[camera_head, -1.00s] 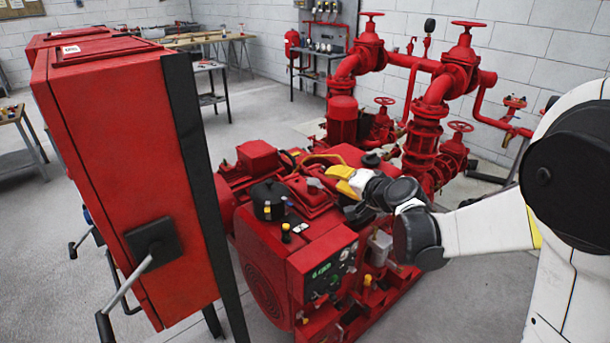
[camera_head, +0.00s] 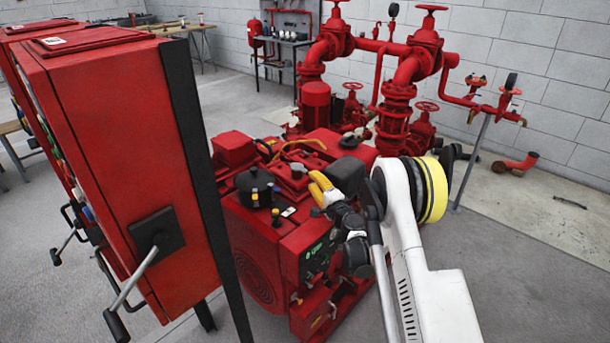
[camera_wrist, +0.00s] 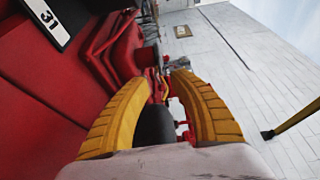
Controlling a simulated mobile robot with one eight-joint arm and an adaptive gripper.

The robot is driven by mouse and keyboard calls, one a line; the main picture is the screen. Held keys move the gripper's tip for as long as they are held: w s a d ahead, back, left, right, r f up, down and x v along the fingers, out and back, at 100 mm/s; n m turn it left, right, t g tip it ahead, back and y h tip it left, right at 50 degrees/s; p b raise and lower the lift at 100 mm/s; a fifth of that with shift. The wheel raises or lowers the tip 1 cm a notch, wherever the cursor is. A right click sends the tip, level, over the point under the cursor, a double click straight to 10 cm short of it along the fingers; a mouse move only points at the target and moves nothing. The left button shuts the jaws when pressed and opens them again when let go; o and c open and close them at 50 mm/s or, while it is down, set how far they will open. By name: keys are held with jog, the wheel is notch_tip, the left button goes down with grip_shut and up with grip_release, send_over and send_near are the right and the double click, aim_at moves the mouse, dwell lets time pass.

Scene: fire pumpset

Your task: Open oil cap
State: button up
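The red engine (camera_head: 262,228) of the pumpset stands in the middle of the head view. On its top is a black cylindrical part (camera_head: 255,188) with a small yellow piece, and a small yellow-topped cap (camera_head: 276,212) is close by. I cannot tell for sure which part is the oil cap. My gripper (camera_head: 316,186), with yellow fingers, is above the engine, to the right of these parts. In the wrist view its fingertips (camera_wrist: 160,78) are apart. A dark rounded shape (camera_wrist: 153,124) shows between the fingers; I cannot tell whether it is touched.
A tall red cabinet (camera_head: 125,150) with a lever handle stands left, near the engine. Red pipes and valves (camera_head: 398,110) rise behind. A black box-like part (camera_head: 345,174) is beside my gripper. The floor at right (camera_head: 530,260) is mostly clear.

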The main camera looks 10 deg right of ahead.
aim_at(306, 171)
jog(key=b+x, duration=0.1)
jog(key=x, duration=0.5)
jog(key=shift+w+a+b, duration=0.15)
jog(key=shift+b, duration=0.2)
grip_shut()
